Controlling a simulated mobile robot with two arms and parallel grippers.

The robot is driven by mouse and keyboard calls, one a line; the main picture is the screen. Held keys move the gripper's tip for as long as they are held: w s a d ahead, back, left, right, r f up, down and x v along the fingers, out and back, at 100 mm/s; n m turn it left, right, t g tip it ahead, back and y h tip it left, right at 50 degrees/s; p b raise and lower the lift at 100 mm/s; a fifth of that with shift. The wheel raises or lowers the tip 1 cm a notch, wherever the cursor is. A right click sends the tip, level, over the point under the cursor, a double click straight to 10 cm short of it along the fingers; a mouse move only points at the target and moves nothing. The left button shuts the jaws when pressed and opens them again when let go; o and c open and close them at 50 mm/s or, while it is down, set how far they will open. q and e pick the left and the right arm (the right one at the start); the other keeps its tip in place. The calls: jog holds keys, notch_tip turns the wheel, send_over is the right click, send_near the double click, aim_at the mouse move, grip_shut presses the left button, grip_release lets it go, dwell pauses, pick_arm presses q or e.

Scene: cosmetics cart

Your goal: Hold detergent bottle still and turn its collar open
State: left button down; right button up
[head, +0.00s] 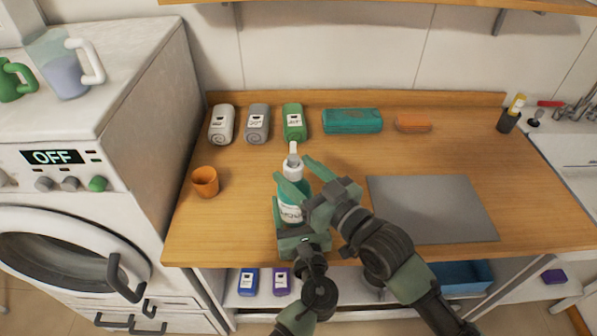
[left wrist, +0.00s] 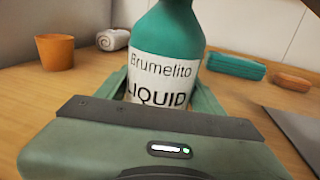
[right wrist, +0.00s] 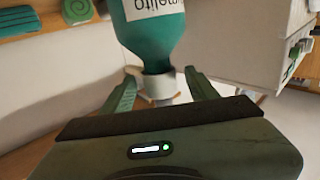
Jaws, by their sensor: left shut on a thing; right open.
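The detergent bottle (head: 291,212) is teal with a white label and stands upright near the front of the wooden counter. Its body also fills the left wrist view (left wrist: 168,50). My left gripper (head: 290,222) is shut on the lower body of the bottle, with a finger on each side of the label. The white collar (head: 292,168) with its nozzle sits on top of the bottle. My right gripper (head: 295,171) is open at collar height, its fingers on either side. In the right wrist view the collar (right wrist: 158,85) lies between the fingers, with gaps visible.
An orange cup (head: 205,182) stands left of the bottle. Rolled towels (head: 257,124) and a teal folded cloth (head: 352,121) lie along the back. A grey mat (head: 432,209) lies to the right. The washing machine (head: 90,190) borders the counter's left side.

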grip_shut()
